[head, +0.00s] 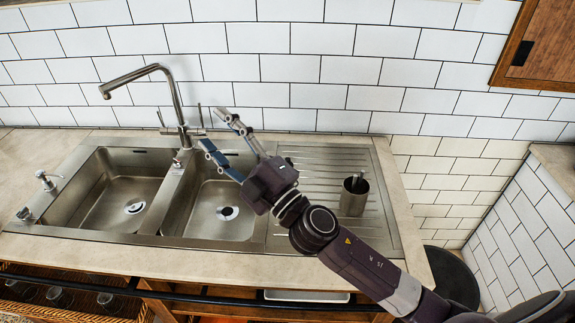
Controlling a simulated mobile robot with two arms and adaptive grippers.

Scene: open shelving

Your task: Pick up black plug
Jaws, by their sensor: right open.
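My right gripper (215,129) is open and empty. It reaches in from the lower right, and its fingers point up and left over the back of the right sink basin (205,220), near the tap. I cannot single out a black plug for certain. A dark-centred round piece (228,213) sits at the drain in the floor of the right basin, below the gripper and apart from it. A similar round piece (134,208) is at the drain of the left basin (90,205). My left gripper is not in view.
A tall metal tap (176,98) stands behind the basins, close to the gripper's left. A metal cup (353,197) with something dark inside stands on the ribbed drainboard (318,165). A soap dispenser (46,181) is at the left. A tiled wall rises behind.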

